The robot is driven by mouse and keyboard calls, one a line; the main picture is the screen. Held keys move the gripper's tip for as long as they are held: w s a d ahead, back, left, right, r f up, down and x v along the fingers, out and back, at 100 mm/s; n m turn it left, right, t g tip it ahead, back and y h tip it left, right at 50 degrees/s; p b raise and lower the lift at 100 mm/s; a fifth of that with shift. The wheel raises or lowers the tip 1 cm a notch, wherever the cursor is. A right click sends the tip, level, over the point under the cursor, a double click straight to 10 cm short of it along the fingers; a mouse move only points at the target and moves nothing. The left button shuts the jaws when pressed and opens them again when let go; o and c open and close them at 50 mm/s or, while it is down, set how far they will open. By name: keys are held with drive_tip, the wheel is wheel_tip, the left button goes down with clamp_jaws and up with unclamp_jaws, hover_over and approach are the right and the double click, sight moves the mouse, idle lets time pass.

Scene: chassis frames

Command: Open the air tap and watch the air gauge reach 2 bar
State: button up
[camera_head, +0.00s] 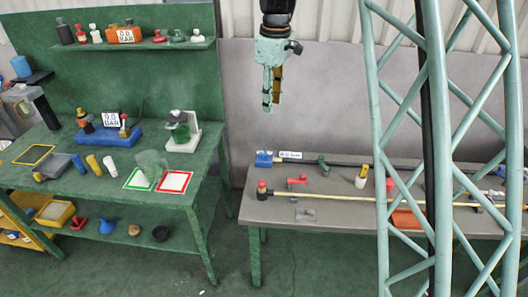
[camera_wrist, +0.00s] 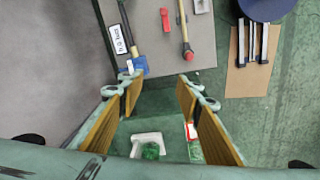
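Several display plates that look like gauges are in view. An orange unit with a similar plate (camera_head: 124,35) sits on the shelf. A small white label plate (camera_head: 290,155) is by the blue block on the grey table, its text too small to read surely. I cannot tell which fitting is the air tap.
The grey table (camera_head: 340,213) holds a long yellow rod with a red end (camera_head: 262,187) and small red and green parts. The green bench (camera_head: 95,180) carries a beaker, bottles and framed mats. A lattice tower (camera_head: 435,150) stands in front at right. A gap separates bench and table.

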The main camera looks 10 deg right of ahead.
drive_tip(key=w+f+n+p, duration=0.1)
drive_tip(key=w+f+n, duration=0.1)
drive_tip(key=w+f, duration=0.7)
drive_tip(key=n+g+p, duration=0.1)
drive_tip(key=n, duration=0.1)
hover_over(264, 153)
wheel_tip(264, 153, down, 11)
drive_tip(key=shift+f, duration=0.15)
drive_tip(key=shift+f+p, duration=0.5)
drive_tip(key=shift+f, duration=6.3)
drive_tip(key=shift+c, duration=0.7)
drive_tip(key=c, duration=0.7)
